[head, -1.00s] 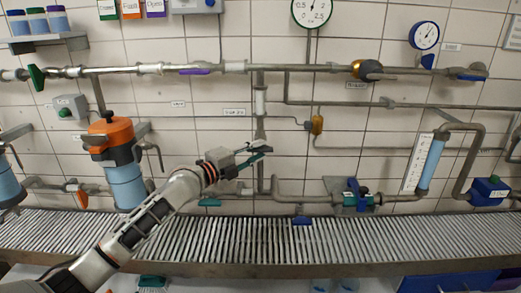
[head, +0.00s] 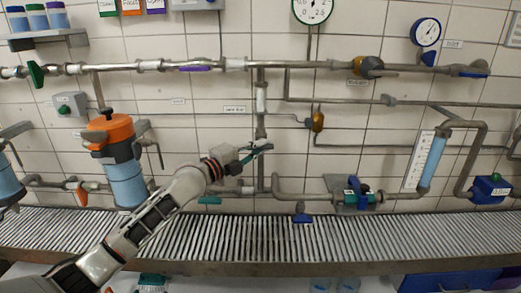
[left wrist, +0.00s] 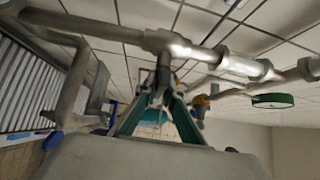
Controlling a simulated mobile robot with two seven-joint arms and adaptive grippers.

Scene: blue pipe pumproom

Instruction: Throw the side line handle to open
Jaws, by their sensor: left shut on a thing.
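My left gripper (head: 265,148) is at the vertical grey pipe (head: 261,110) on the tiled wall, left of the middle of the head view. In the left wrist view its two teal fingers (left wrist: 163,92) come together on a small grey part in front of the pipe, which I take to be the side line handle (left wrist: 164,76). The fingers hide most of it, so its angle is hard to tell. A small label (head: 234,109) is on the wall left of the pipe, too small to read surely. My right gripper is not in view.
A long horizontal pipe (head: 310,65) runs above. A teal lever (head: 209,200) and a blue lever (head: 302,218) sit on the lower line. An orange-topped blue filter (head: 126,180) stands left of the gripper. A slatted roller conveyor (head: 380,229) runs along below.

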